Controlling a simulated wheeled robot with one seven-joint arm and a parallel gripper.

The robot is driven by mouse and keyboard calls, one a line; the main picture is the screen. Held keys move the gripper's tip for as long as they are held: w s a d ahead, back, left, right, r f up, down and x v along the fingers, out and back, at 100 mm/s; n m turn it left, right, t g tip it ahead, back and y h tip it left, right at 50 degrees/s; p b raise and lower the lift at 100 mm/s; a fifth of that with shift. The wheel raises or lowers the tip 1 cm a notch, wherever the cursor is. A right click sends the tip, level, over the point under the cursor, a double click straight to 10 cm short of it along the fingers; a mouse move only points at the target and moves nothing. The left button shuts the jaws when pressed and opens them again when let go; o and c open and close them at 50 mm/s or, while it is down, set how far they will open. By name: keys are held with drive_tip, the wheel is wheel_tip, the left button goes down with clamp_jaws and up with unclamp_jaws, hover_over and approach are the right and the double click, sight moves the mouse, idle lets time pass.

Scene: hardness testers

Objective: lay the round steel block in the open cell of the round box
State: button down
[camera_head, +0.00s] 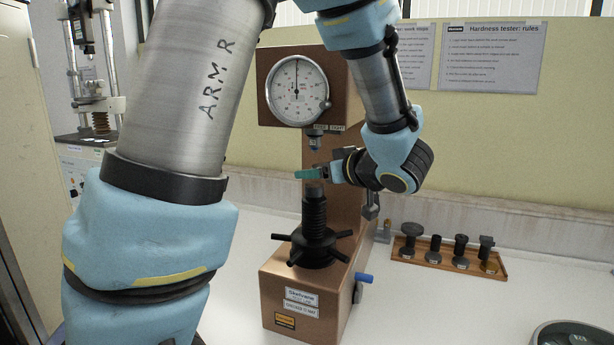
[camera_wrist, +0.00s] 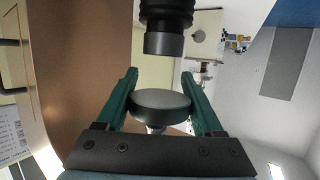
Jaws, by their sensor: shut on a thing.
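My gripper (camera_head: 308,174) has teal fingers and is between the tester's upper tip and the black screw post (camera_head: 314,213). In the wrist view, its two fingers (camera_wrist: 160,100) are shut on the sides of the round steel block (camera_wrist: 160,104), a grey disc. In the head view the fingers hide the block. The block appears apart from the post's flat top, which shows in the wrist view (camera_wrist: 163,44). A dark round container (camera_head: 570,335), perhaps the round box, is cut off at the lower right; its cells cannot be made out.
The brown hardness tester (camera_head: 335,240) with its dial (camera_head: 297,91) stands close around my gripper. Black handles spread from its screw. A wooden rack (camera_head: 445,258) with several dark anvils stands to the right. The white bench between tester and round container is clear.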

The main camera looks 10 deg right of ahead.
sight(311, 183)
drive_tip(key=shift+w+a, duration=0.3)
drive_tip(key=shift+w, duration=0.25)
drive_tip(key=w+f+p, duration=0.1)
drive_tip(key=w+a+f+p, duration=0.1)
drive_tip(key=f, duration=0.1)
drive_tip(key=shift+w, duration=0.1)
drive_tip(key=shift+f, duration=0.1)
drive_tip(key=shift+f, duration=0.15)
unclamp_jaws()
drive_tip(key=shift+f, duration=0.1)
